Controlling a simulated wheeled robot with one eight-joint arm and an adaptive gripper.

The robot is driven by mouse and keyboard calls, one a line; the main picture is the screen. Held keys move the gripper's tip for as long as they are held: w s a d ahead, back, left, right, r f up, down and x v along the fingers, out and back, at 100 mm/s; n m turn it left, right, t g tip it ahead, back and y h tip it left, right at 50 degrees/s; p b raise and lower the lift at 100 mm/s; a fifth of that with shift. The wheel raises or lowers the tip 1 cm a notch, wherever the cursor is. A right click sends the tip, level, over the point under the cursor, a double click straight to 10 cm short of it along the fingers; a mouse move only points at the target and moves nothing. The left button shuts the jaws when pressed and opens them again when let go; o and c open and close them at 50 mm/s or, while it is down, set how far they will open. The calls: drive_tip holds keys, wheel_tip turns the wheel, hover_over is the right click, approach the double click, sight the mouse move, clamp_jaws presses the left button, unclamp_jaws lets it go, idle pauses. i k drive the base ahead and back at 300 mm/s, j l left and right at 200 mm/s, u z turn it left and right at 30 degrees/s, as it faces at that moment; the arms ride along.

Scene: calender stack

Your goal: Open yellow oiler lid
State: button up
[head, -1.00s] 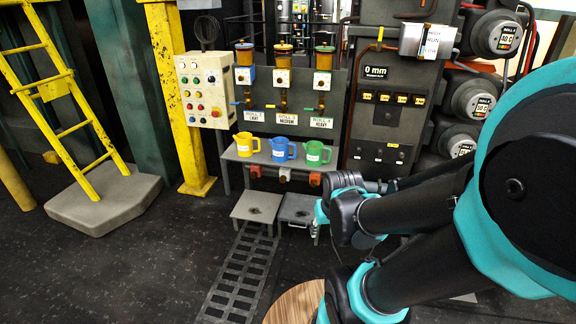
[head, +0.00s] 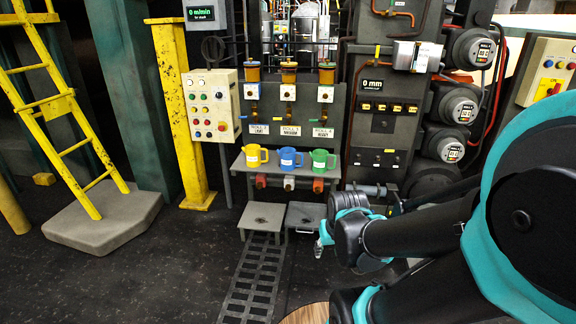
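Three oilers with amber cups stand in a row at the top of the grey panel: the left oiler (head: 252,75), the middle oiler (head: 288,75) and the right oiler (head: 326,76). Each has a small lid on top, and all the lids look closed.
A yellow jug (head: 254,156), a blue jug (head: 288,158) and a green jug (head: 320,159) stand on a shelf (head: 240,166) below the oilers. Low grey steps (head: 262,217) stand in front. A yellow post (head: 178,110) and a button box (head: 211,105) are left.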

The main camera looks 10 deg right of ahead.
sight(288, 63)
drive_tip(key=i+j, duration=0.25)
drive_tip(key=i, duration=0.2)
drive_tip(key=i+j, duration=0.25)
drive_tip(key=i, duration=0.25)
drive_tip(key=i+j, duration=0.2)
drive_tip(key=i, duration=0.25)
drive_tip(key=i+j, duration=0.25)
drive_tip(key=i, duration=0.2)
